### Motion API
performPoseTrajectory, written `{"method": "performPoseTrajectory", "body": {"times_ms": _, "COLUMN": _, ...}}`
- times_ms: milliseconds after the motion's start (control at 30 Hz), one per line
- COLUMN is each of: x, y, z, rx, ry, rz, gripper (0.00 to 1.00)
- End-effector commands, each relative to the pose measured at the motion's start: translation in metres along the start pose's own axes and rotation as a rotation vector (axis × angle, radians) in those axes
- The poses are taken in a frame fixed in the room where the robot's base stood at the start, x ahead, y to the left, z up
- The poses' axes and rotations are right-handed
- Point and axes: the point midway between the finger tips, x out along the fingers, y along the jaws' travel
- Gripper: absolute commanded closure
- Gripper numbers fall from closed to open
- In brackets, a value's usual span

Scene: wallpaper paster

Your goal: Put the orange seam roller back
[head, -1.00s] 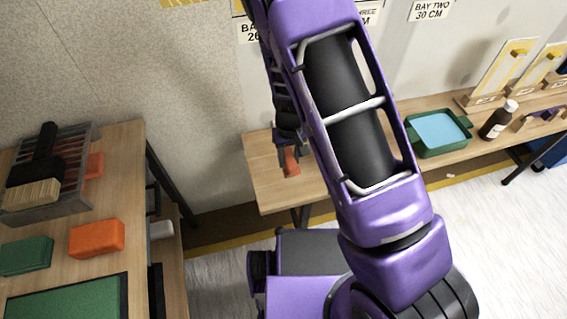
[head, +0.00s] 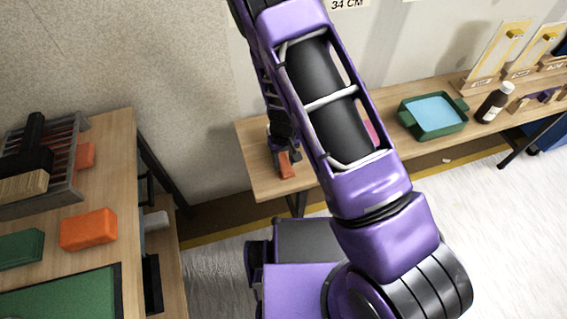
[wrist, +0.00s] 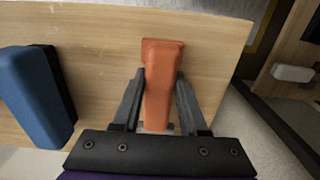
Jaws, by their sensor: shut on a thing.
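The orange seam roller (wrist: 163,68) sits between the two fingers of my gripper (wrist: 160,100) in the wrist view. The fingers are shut on its orange handle, and its roller end is not clearly seen. In the head view the orange piece (head: 286,165) shows small below my gripper (head: 282,145), at the left end of the wooden bench (head: 262,185). I cannot tell whether it touches the bench top. My arm covers part of the bench.
A blue block (wrist: 35,95) lies left of my gripper in the wrist view. A green tray (head: 433,117), a brown bottle (head: 495,103) and upright holders (head: 500,55) stand farther right. The left table holds an orange block (head: 88,230) and a brush rack (head: 50,160).

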Motion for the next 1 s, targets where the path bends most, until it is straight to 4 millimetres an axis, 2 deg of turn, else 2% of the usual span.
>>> {"method": "performPoseTrajectory", "body": {"times_ms": 67, "x": 0.0081, "y": -0.0004, "z": -0.0004, "rx": 0.000, "ry": 0.001, "rz": -0.001, "gripper": 1.00}}
{"method": "performPoseTrajectory", "body": {"times_ms": 300, "x": 0.0078, "y": -0.0005, "z": -0.0006, "rx": 0.000, "ry": 0.001, "rz": -0.001, "gripper": 1.00}}
{"method": "performPoseTrajectory", "body": {"times_ms": 533, "x": 0.0157, "y": -0.0004, "z": -0.0006, "rx": 0.000, "ry": 0.001, "rz": -0.001, "gripper": 1.00}}
{"method": "performPoseTrajectory", "body": {"times_ms": 567, "x": 0.0138, "y": -0.0004, "z": -0.0005, "rx": 0.000, "ry": 0.001, "rz": -0.001, "gripper": 0.53}}
{"method": "performPoseTrajectory", "body": {"times_ms": 700, "x": 0.0136, "y": -0.0004, "z": -0.0003, "rx": 0.000, "ry": 0.001, "rz": -0.001, "gripper": 0.28}}
{"method": "performPoseTrajectory", "body": {"times_ms": 1000, "x": 0.0130, "y": -0.0005, "z": -0.0003, "rx": 0.000, "ry": 0.001, "rz": -0.001, "gripper": 0.28}}
